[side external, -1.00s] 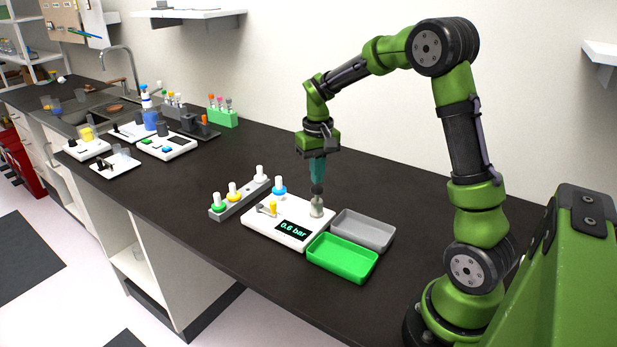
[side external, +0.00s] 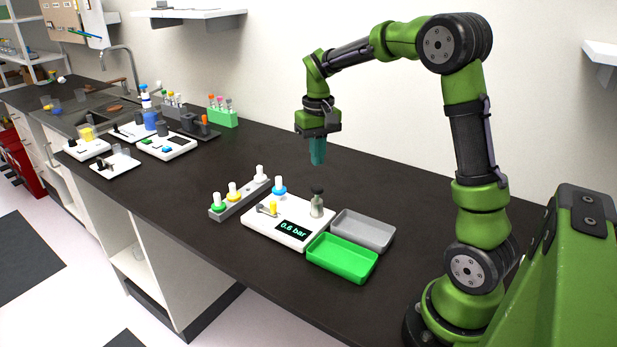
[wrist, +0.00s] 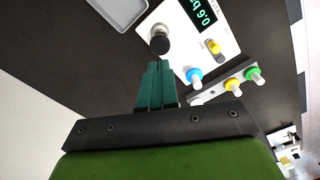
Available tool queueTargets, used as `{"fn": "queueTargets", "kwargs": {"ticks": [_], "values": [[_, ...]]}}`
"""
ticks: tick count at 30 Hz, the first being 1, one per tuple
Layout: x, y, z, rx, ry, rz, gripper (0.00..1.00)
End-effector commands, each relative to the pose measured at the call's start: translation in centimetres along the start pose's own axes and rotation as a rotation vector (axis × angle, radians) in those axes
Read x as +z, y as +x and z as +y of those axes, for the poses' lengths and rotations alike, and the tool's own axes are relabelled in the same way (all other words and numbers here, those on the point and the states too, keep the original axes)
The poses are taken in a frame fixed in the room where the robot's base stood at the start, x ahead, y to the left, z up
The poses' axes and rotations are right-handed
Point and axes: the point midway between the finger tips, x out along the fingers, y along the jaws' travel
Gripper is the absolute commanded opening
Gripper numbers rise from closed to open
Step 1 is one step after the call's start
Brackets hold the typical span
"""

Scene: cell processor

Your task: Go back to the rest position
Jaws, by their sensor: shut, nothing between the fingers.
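My gripper (side external: 317,160) hangs in the air above the bench, pointing down, with its teal fingers together and empty. In the wrist view the teal fingers (wrist: 157,70) also show closed. Below it is the white cell processor (side external: 272,231) with a display that reads 0.6 bar. A grey cylinder with a black knob on top (side external: 317,203) stands at the processor's right back corner, apart from the fingers. A blue-ringed white-topped vial (side external: 279,191) stands at its back left, and a yellow-topped part with a small lever (side external: 271,207) sits near its middle.
A grey tray (side external: 390,238) and a green tray (side external: 318,262) lie right of the processor. A grey rack (side external: 217,214) with several capped vials stands on its left. More lab devices (side external: 167,145) and a sink are further left. The bench behind the gripper is clear.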

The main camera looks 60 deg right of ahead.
Motion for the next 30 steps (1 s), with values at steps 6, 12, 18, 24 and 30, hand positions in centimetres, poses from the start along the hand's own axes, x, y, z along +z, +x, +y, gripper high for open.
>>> {"fn": "queueTargets", "kwargs": {"ticks": [6,12,18,24,30], "values": [[-0.2,0.2,0.0,-0.002,0.013,0.014,0.0],[3.3,0.1,-1.7,-0.064,0.029,0.071,0.0],[9.8,-2.6,-5.0,-0.178,-0.002,0.209,0.0],[16.7,-4.3,-7.0,-0.304,-0.058,0.35,0.0],[21.1,-5.1,-7.8,-0.393,-0.122,0.448,0.0]]}}
